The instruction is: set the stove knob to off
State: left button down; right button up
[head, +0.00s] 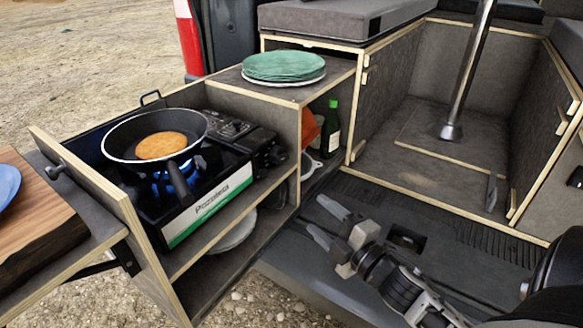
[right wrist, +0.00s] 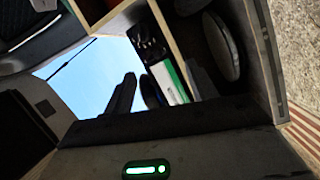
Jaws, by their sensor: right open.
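The portable gas stove (head: 210,209) sits on the upper shelf of the pull-out kitchen box. A blue flame (head: 168,183) burns under a black pan (head: 118,140) holding a round golden pancake (head: 162,146). The stove's dark control end (head: 266,150) faces right; the knob is too small and dark for me to read its setting. My right gripper (head: 323,221) is open and empty, right of the box and apart from the stove. In the right wrist view its dark fingers (right wrist: 137,84) show with the stove (right wrist: 168,84) beyond them. My left gripper is out of view.
A green bottle (head: 330,130) stands in the compartment behind. White plates (head: 235,232) lie on the lower shelf. A wooden board (head: 30,215) is at the left. The van floor (head: 420,185) behind my gripper is mostly clear.

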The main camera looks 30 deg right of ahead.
jog(key=w+d+r+n+y+b, duration=0.15)
jog(key=d+r+n+y, duration=0.35)
jog(key=n, duration=0.8)
jog(key=n+g, duration=0.2)
jog(key=n, duration=0.5)
send_near(286, 156)
jog(key=shift+y, duration=0.3)
jog(key=x, duration=0.8)
jog(key=shift+w+d+f+p, duration=0.1)
jog(key=shift+w+f+p, duration=0.05)
jog(key=shift+p, duration=0.2)
jog(key=c, duration=1)
